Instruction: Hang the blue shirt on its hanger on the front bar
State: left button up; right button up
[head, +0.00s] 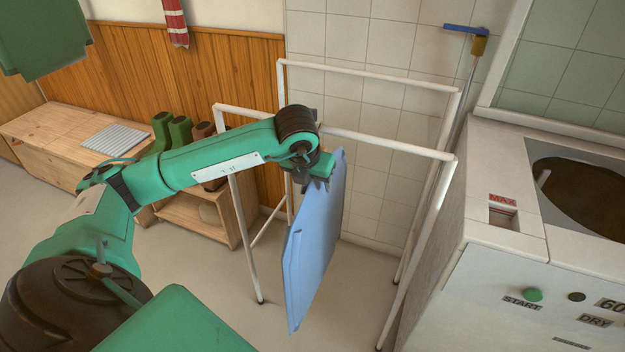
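The blue shirt (317,245) hangs as a flat, nearly edge-on panel just below the front bar (390,146) of a white rack. My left gripper (318,182) is at the shirt's upper part, against its left side in the picture. Its dark fingers point downward and overlap the shirt, and their gap does not show clearly. The hanger and its hook are hidden behind my gripper and wrist, so I cannot tell whether the hook is on the bar. My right gripper is out of view.
A parallel back bar (370,74) stands behind the front bar. A white machine (480,260) with a round opening stands close on the right. A wooden bench (55,125), green boots (170,132) and a grey slatted mat (112,139) are at the left.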

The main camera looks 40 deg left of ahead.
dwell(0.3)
pick_arm(q)
jog(key=v, duration=1.3)
jog(key=shift+s+r, duration=0.15)
jog(key=shift+r, duration=0.2)
